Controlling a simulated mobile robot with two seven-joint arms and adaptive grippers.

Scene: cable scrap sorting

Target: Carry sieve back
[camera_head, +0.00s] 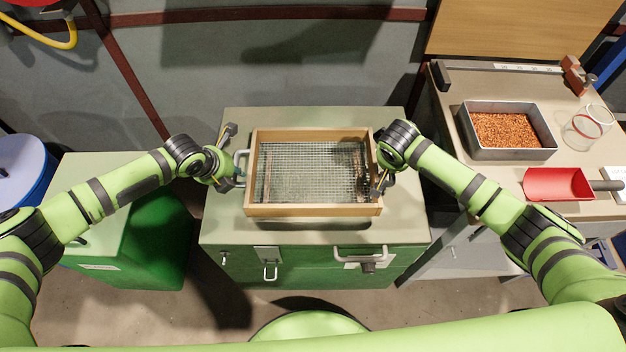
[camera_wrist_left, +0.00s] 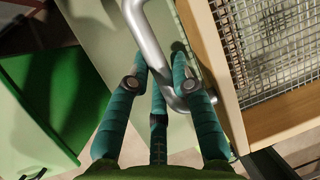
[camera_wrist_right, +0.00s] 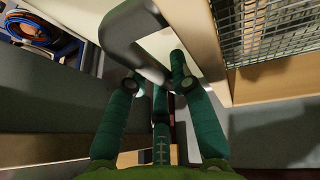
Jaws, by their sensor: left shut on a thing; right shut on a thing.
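The sieve (camera_head: 312,211) is a wooden frame with a wire mesh bottom and a metal handle on each side. In the head view it is over the green cabinet's top; I cannot tell surely whether it touches it. My left gripper (camera_head: 236,170) is shut on the sieve's left handle, a grey metal loop that shows in the left wrist view (camera_wrist_left: 150,42). My right gripper (camera_head: 383,180) is shut on the right handle, which shows in the right wrist view (camera_wrist_right: 125,40). The fingers wrap the handles beside the frame. The mesh looks mostly bare, with a few brownish streaks.
The green cabinet (camera_head: 222,228) has latches and a handle in front. A lower green box (camera_head: 95,170) stands left, beside a blue drum (camera_head: 22,168). On the right bench are a metal tray (camera_head: 508,154) of copper granules, a red scoop (camera_head: 555,184) and a glass jar (camera_head: 580,132).

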